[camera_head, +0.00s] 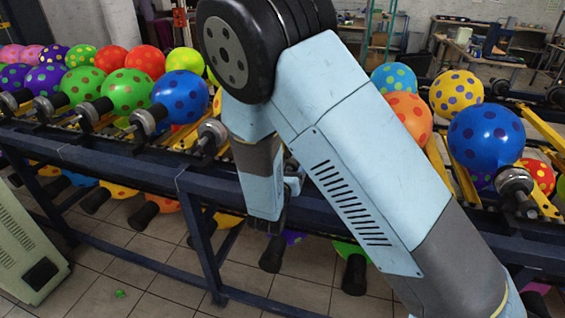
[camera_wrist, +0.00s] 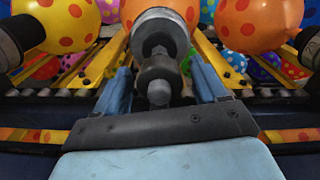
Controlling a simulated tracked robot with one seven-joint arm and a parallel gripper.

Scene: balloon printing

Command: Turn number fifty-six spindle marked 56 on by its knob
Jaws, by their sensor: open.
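A spindle (camera_wrist: 158,32) with a grey metal collar and a dark rounded knob (camera_wrist: 160,72) points toward me in the middle of the wrist view. An orange balloon sits behind it. No number 56 is readable in either view. My gripper (camera_wrist: 161,68) is open, its blue fingers to the left and right of the knob with visible gaps, so it does not appear to grip it. In the head view my arm hides this spindle, and the fingertips cannot be made out.
Neighbouring spindles stand close on both sides, one at the left (camera_wrist: 22,40) with an orange-dotted yellow balloon (camera_wrist: 68,22) and one at the right edge. A dark blue rail (camera_head: 100,165) runs along the rack's front. A pale green cabinet (camera_head: 25,250) stands at the lower left.

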